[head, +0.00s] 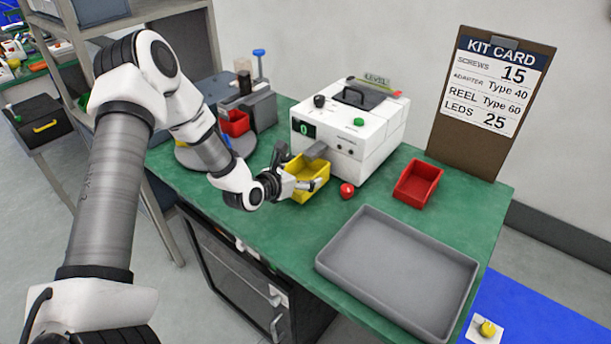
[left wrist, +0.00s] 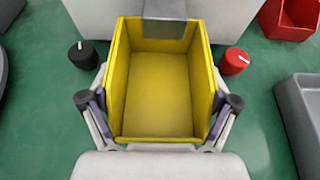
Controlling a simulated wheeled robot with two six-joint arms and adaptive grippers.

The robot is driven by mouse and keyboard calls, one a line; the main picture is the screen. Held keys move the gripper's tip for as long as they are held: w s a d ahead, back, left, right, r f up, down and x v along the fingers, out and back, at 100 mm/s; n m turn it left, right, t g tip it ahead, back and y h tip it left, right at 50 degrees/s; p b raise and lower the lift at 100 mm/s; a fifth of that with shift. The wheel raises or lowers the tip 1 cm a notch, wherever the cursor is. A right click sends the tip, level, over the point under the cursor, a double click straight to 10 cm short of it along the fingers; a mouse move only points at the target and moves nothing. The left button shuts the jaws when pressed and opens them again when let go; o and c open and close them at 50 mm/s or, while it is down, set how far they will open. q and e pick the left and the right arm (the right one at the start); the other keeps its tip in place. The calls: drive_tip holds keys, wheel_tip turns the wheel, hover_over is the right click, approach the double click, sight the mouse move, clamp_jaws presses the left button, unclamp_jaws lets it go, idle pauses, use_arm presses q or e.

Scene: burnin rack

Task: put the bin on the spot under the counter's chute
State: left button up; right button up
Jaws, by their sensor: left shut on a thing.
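The yellow bin (head: 311,178) is at the front of the white counter machine (head: 351,129), under its grey chute (head: 316,149). In the left wrist view the bin (left wrist: 159,97) is empty and upright, and the chute (left wrist: 165,10) reaches over its far edge. My left gripper (head: 296,187) is shut on the bin, with one finger on each side wall. In the left wrist view the gripper (left wrist: 159,112) spans the bin's width. I cannot tell whether the bin's base touches the table. My right gripper is not in view.
A red knob (head: 347,190) sits right of the bin, and a black knob (left wrist: 82,54) sits left of it. A red bin (head: 417,183) and a grey tray (head: 398,272) lie to the right on the green table (head: 275,239). A kit card board (head: 491,101) stands behind.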

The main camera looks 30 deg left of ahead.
use_arm(q)
drive_tip(key=shift+w+d+f+p, duration=0.15)
drive_tip(key=shift+w+f+p, duration=0.15)
drive_tip(key=shift+w+f, duration=0.45)
drive_tip(key=shift+f+b, duration=0.15)
drive_tip(key=shift+b, duration=0.15)
drive_tip(key=o, duration=0.9)
drive_tip(key=shift+w, duration=0.1)
drive_tip(key=shift+o, duration=0.2)
drive_tip(key=shift+r, duration=0.25)
drive_tip(key=shift+s, duration=0.35)
drive_tip(key=p+v, duration=0.1)
drive_tip(key=v, duration=0.9)
drive_tip(key=shift+s+r+p, duration=0.25)
drive_tip(key=shift+r+p, duration=0.1)
drive_tip(key=shift+p, duration=0.05)
drive_tip(key=shift+s, duration=0.35)
